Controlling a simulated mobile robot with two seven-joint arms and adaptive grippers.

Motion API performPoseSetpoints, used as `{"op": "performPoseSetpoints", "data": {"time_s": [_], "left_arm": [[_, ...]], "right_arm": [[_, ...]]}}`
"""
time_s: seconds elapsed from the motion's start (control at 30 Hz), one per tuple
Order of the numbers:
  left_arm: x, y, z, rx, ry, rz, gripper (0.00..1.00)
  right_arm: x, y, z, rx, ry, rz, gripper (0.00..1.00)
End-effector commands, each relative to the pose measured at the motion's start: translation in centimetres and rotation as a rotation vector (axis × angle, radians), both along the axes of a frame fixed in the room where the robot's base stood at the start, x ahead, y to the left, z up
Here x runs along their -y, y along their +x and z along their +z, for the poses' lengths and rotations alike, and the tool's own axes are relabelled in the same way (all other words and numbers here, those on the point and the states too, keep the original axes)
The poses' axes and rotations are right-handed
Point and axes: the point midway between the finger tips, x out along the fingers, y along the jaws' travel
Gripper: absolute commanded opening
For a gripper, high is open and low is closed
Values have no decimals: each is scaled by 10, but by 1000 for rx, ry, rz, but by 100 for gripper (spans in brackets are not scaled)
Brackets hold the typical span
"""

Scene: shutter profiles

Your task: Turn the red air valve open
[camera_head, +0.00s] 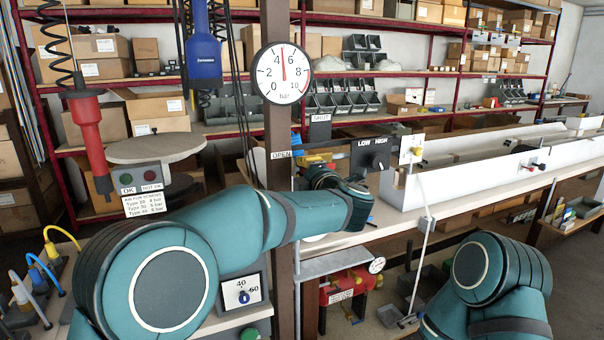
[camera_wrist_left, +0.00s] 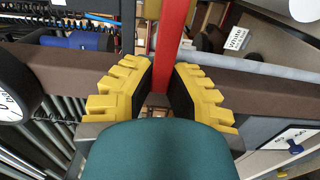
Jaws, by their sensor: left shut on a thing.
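The air valve's red lever (camera_wrist_left: 174,35) shows in the left wrist view as a long red bar running between the yellow finger pads. My left gripper (camera_wrist_left: 163,75) is shut on this lever. In the head view my left gripper (camera_head: 316,160) is beside the brown post, near the OPEN label (camera_head: 281,154) and below the SHUT label (camera_head: 320,117). The wrist and fingers hide most of the valve there, so its exact angle cannot be told. The round pressure gauge (camera_head: 283,73) on the post has its needle pointing about straight up, near 5 bar. My right gripper is out of view.
The brown post (camera_head: 279,125) stands close to my left arm. A LOW/HIGH switch box (camera_head: 374,153) is right of the gripper. A red screwdriver (camera_head: 88,130) and a blue tool (camera_head: 203,50) hang at left. A white channel (camera_head: 480,170) lies along the bench.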

Motion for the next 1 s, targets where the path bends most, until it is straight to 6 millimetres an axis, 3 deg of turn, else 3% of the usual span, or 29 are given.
{"op": "performPoseSetpoints", "data": {"time_s": [0.57,0.6,0.67,1.0], "left_arm": [[3,3,-3,4,-25,-2,0],[3,3,-3,4,-25,-2,28],[3,3,-3,5,-25,-2,46],[3,1,-2,7,-24,-1,46]], "right_arm": [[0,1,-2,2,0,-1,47],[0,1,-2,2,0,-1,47],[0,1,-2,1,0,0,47],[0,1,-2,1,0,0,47]]}}
